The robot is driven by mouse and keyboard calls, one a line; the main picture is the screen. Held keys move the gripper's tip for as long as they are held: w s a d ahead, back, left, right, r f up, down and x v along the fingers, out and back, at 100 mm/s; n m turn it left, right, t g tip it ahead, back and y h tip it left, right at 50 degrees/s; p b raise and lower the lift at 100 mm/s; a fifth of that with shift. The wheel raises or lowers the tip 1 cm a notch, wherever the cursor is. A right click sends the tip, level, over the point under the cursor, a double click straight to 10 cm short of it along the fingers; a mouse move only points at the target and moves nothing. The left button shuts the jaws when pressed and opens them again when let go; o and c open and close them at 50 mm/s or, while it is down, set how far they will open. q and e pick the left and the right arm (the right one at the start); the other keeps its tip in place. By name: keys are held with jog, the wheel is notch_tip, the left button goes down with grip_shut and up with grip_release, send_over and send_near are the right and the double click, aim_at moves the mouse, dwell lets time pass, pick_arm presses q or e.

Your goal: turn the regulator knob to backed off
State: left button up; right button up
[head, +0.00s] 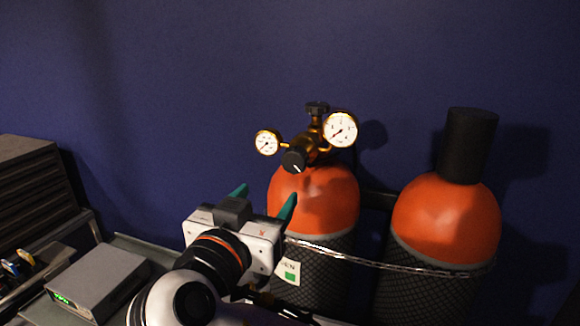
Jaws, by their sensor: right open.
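The regulator knob (294,160) is a black round knob with a white pointer line, on the front of a brass regulator (311,147). The regulator sits on top of an orange-topped gas cylinder (330,200). A small gauge (267,142) is to its left and a larger gauge (341,129) to its upper right. My right gripper (264,198) is open, with teal fingers apart and nothing seen between them. It is below and to the left of the knob, not touching it. My left gripper is not in view.
A second orange-topped cylinder (446,220) with a black cap (467,145) stands at the right. A chain (385,264) runs across both cylinders. A grey box (98,281) with a green display is at the lower left. The blue wall is behind.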

aim_at(293, 165)
jog(key=p+x, duration=0.5)
jog(key=x, duration=0.6)
jog(key=shift+d+r, duration=0.1)
jog(key=shift+w+d, duration=0.1)
jog(key=shift+w, duration=0.35)
